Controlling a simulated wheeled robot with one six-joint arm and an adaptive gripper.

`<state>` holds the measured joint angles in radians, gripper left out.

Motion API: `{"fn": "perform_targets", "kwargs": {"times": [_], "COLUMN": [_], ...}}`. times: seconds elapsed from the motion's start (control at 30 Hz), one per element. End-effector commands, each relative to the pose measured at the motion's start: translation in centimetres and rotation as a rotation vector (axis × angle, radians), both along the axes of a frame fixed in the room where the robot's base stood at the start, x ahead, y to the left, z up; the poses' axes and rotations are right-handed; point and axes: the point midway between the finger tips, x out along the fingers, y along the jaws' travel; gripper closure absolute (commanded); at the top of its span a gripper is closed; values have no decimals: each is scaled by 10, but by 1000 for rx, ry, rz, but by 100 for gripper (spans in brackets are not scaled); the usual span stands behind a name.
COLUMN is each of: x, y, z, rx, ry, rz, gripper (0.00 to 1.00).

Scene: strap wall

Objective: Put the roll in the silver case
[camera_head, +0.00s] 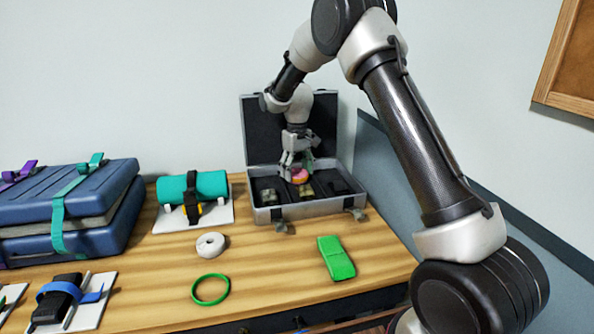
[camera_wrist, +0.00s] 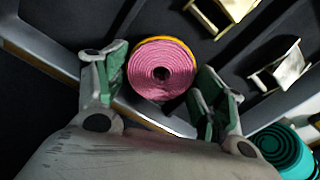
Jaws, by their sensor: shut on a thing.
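A pink roll (camera_head: 300,176) with a yellow-orange outer edge is held between the fingers of my gripper (camera_head: 298,167). In the wrist view its spiral end (camera_wrist: 162,72) faces the camera, between the two green-padded fingers. The silver case (camera_head: 298,210) stands open at the back of the table, its dark lid (camera_head: 258,138) raised against the wall. The roll is over or within the dark interior of the case, near the middle; I cannot tell whether it touches the bottom. My gripper points down and hides part of the case's back.
Brass-coloured blocks (camera_head: 268,196) sit inside the case. A teal roll (camera_head: 192,187) is strapped on a white board to the left. A white ring (camera_head: 210,244), a green ring (camera_head: 210,289) and a green folded strap (camera_head: 336,258) lie in front. Blue cases (camera_head: 95,205) are stacked far left.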

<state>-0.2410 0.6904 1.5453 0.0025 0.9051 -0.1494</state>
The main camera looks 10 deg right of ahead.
Motion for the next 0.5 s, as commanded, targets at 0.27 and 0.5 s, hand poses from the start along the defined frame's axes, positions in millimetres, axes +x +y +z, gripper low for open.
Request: {"fn": "perform_targets", "kwargs": {"times": [0.27, 0.5], "x": [0, 0], "y": [0, 0], "z": [-5, -5], "rx": [0, 0], "ry": [1, 1], "rz": [0, 0], "gripper": [27, 9]}}
